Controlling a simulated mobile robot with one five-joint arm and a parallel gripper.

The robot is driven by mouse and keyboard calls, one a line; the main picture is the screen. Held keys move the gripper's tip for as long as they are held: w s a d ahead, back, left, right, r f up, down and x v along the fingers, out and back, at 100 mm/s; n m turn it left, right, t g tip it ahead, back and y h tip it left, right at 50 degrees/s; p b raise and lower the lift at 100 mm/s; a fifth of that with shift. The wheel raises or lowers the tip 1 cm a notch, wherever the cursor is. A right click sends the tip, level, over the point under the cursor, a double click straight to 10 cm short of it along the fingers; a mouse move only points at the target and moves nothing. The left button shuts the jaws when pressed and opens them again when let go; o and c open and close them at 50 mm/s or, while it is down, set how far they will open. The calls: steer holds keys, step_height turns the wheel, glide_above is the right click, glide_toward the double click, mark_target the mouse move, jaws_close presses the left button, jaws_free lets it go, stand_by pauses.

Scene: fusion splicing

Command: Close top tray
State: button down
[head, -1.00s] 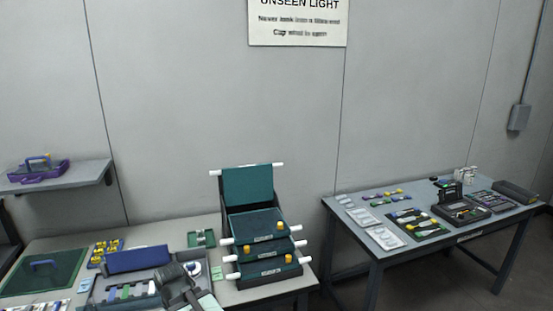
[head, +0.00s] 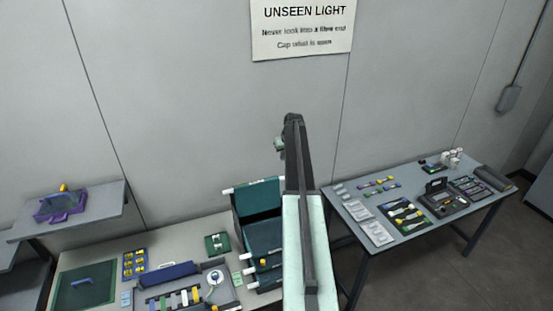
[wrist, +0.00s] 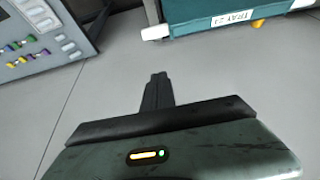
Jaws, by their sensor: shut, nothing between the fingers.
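The teal tray stack stands on the left table in the head view. Its top tray (head: 256,198) is swung up, with its panel nearly upright and a white rod end at its left. A lower tray (head: 262,236) lies flatter beneath it. My arm covers the right side of the stack. The gripper and tray are apart in that picture.
The right table (head: 400,250) holds splicing gear.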

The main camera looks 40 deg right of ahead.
steer(key=b+x, duration=1.1)
steer(key=shift+s+a+r+p, duration=0.1)
steer(key=shift+s+a+p, duration=0.3)
steer(key=shift+s, duration=0.6)
steer(key=shift+s+a+r+p, duration=0.2)
steer(key=shift+s+a, duration=0.4)
steer(key=shift+s, duration=0.4)
